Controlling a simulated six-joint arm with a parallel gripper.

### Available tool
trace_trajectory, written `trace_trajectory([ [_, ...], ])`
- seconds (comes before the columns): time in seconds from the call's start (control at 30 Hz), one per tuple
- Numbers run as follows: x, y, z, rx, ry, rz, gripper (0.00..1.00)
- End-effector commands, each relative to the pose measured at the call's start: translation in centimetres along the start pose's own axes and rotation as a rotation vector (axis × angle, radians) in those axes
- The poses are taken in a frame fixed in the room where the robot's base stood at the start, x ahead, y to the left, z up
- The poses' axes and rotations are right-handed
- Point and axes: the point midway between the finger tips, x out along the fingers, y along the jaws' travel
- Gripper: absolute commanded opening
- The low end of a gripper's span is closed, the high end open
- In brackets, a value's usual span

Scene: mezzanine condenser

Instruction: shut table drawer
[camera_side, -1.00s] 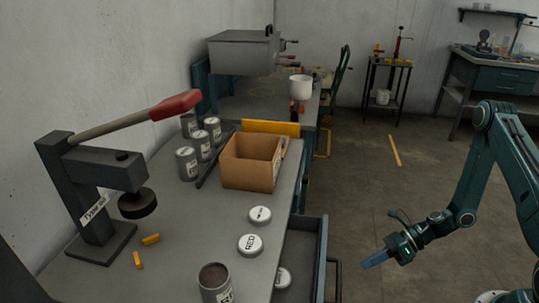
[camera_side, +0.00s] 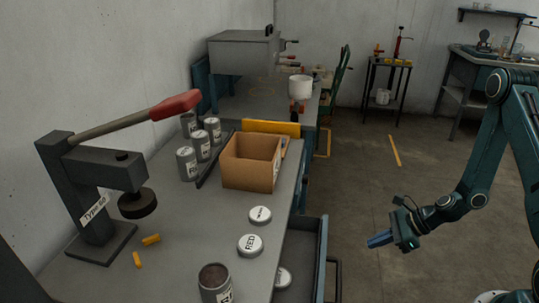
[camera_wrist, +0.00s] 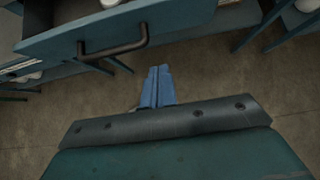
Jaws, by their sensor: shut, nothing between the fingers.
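The table drawer (camera_side: 321,254) is pulled out from the right side of the grey-topped table (camera_side: 192,237). A white round lid (camera_side: 283,277) lies inside it. In the wrist view the teal drawer front (camera_wrist: 160,22) crosses the top, with its dark bar handle (camera_wrist: 114,48) facing me. My gripper (camera_side: 379,240) is to the right of the drawer, in the air and apart from it. Its blue fingers (camera_wrist: 158,88) are shut with nothing between them, and they point toward the area just below the handle in the wrist view.
On the tabletop stand a lever press (camera_side: 91,190), an open cardboard box (camera_side: 250,164), several cans, two lids and yellow pieces. An open can (camera_side: 215,284) stands near the front. The floor (camera_side: 365,195) between my gripper and the table is clear.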

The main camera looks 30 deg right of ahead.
Motion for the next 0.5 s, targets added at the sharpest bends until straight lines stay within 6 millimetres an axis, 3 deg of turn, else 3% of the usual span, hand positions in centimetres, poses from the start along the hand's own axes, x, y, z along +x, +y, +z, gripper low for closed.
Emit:
trace_trajectory([
  [0.5,7.1,0.1,0.0,-0.001,-0.001,0.004,0.0],
])
